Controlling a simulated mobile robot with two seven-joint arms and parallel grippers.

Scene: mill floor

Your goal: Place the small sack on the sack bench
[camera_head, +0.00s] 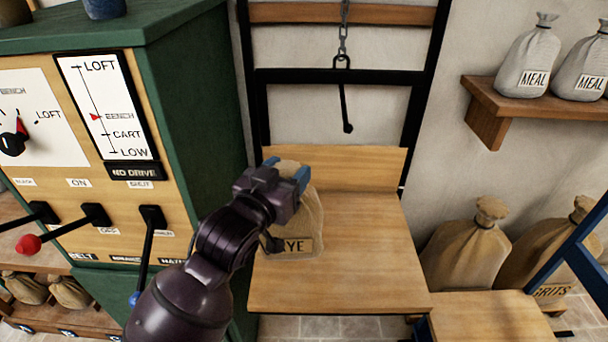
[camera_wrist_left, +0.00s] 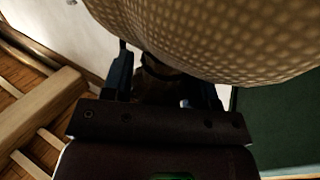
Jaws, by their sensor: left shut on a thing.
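A small tan burlap sack labelled RYE (camera_head: 310,222) is over the sack bench (camera_head: 370,265), a wooden seat with an upright back board. My left gripper (camera_head: 288,175) is shut on the top of this sack, and its blue fingertips show there. The sack looks upright; I cannot tell whether its base touches the bench. In the left wrist view the sack's woven cloth (camera_wrist_left: 215,35) fills the top, close to the gripper (camera_wrist_left: 165,85). My left arm hides part of the sack's left side. My right gripper is not in view.
A hook on a chain (camera_head: 345,95) hangs behind the bench. A green-sided control cabinet (camera_head: 185,130) with levers stands close on the left. Tied sacks (camera_head: 465,250) stand at right, and MEAL sacks (camera_head: 528,60) sit on a wall shelf. The bench's front right is clear.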

